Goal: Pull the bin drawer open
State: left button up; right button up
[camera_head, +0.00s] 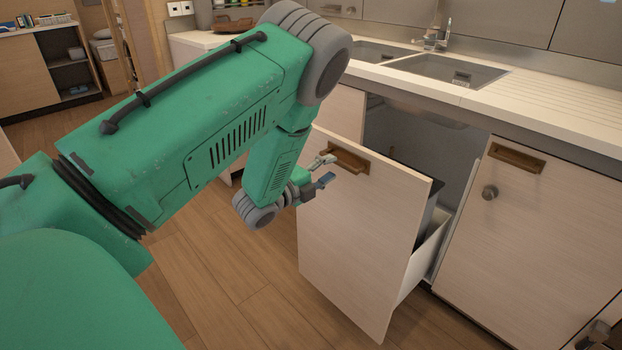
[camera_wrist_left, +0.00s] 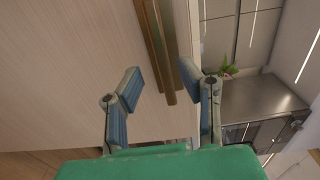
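The bin drawer (camera_head: 360,240) stands pulled out from under the sink counter, with its pale wood front well clear of the cabinet. A dark bin (camera_head: 429,208) shows partly inside, behind the front. The drawer's brass handle (camera_head: 347,158) is near the top of the front. My left gripper (camera_head: 324,171) is just in front of the handle. In the left wrist view, its two fingers (camera_wrist_left: 161,84) are apart, with the handle (camera_wrist_left: 157,45) just beyond the gap. Nothing is seen held; whether a fingertip touches the handle I cannot tell.
A closed cabinet door (camera_head: 530,240) with a round knob is to the right of the drawer. The counter (camera_head: 560,105) with its sink (camera_head: 447,68) runs above. The wooden floor (camera_head: 235,290) in front of the drawer is clear.

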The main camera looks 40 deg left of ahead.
pick_arm(q)
jog(key=s, duration=0.8)
jog(key=shift+a, duration=0.4)
jog(key=shift+f, duration=0.1)
